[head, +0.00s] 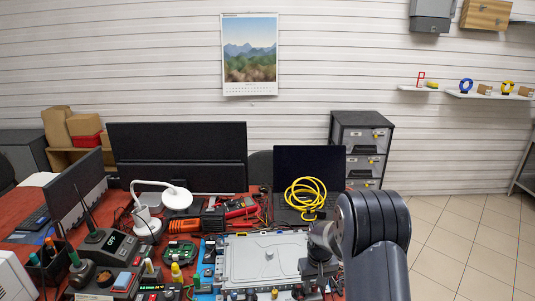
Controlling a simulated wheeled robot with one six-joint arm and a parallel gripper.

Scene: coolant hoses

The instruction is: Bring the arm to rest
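My arm rises in the right foreground of the head view, with its thick dark joint in front of the table's right part. My gripper (319,268) seems to be the dark, partly hidden shape beyond the arm, low at the right end of a flat silver plate (265,258). Its fingers cannot be made out, so I cannot tell whether it is open or holds anything. The plate lies on a blue mat (206,262) on the red table. Small coloured fittings show along the plate's front edge.
A laptop (290,165) with a coiled yellow cable (308,197) stands behind the plate. A monitor (180,158), a white lamp (175,196), a soldering station (108,245) and tools crowd the left. A drawer cabinet (362,133) stands behind. Tiled floor at right is clear.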

